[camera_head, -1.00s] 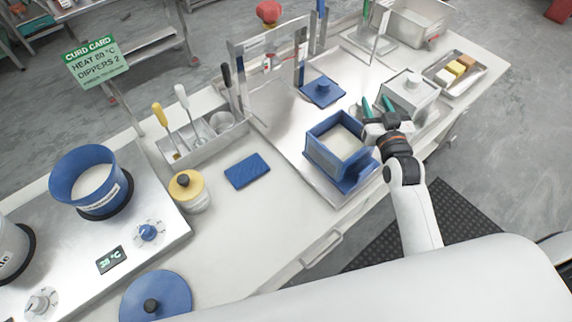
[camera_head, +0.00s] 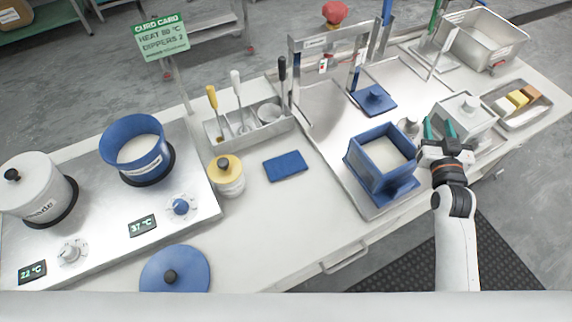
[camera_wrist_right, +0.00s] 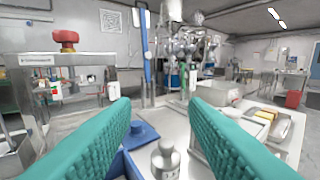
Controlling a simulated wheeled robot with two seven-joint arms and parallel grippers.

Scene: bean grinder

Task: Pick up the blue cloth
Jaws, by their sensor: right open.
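The blue cloth (camera_head: 285,166) lies flat and folded on the white counter in the head view, between the yellow-lidded jar and the metal drain board. My right gripper (camera_head: 439,130) is to the right of it, above the counter beside the blue square mould. Its two teal fingers are spread with nothing between them; they also show wide apart in the right wrist view (camera_wrist_right: 160,125). The cloth does not show in the right wrist view. My left gripper is not in the head view.
A blue square mould (camera_head: 362,177) with white contents stands between the cloth and my right gripper. A yellow-lidded jar (camera_head: 229,184) and a utensil tray (camera_head: 224,143) are close to the cloth. A press frame (camera_head: 293,73) stands behind. Counter in front of the cloth is clear.

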